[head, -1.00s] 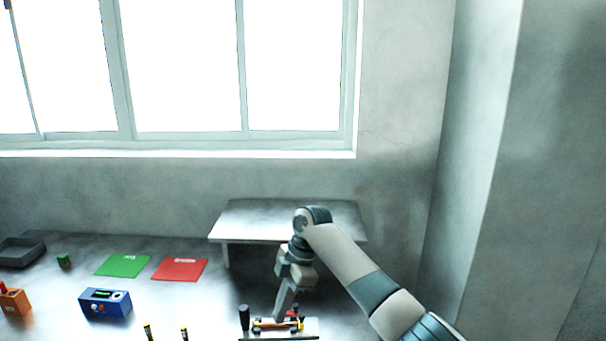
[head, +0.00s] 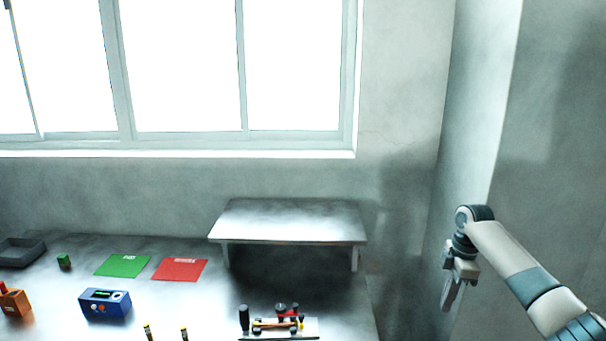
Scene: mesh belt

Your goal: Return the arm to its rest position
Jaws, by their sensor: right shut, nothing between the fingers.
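My right arm comes in from the lower right in the head view. My right gripper (head: 453,295) hangs downward, shut and empty, to the right of the table (head: 345,322) and clear of it. A light tray (head: 312,329) at the table's front right holds several small items, among them a black cylinder and a yellow-ended piece. The gripper is well apart from these items. My left gripper is not in view.
A low metal shelf (head: 290,222) stands at the back right of the table. A red mat (head: 180,270), a green mat (head: 122,265), a blue box (head: 105,303), an orange block (head: 14,303), a green cube (head: 64,262) and a dark tray (head: 20,253) lie left. Walls close off the right side.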

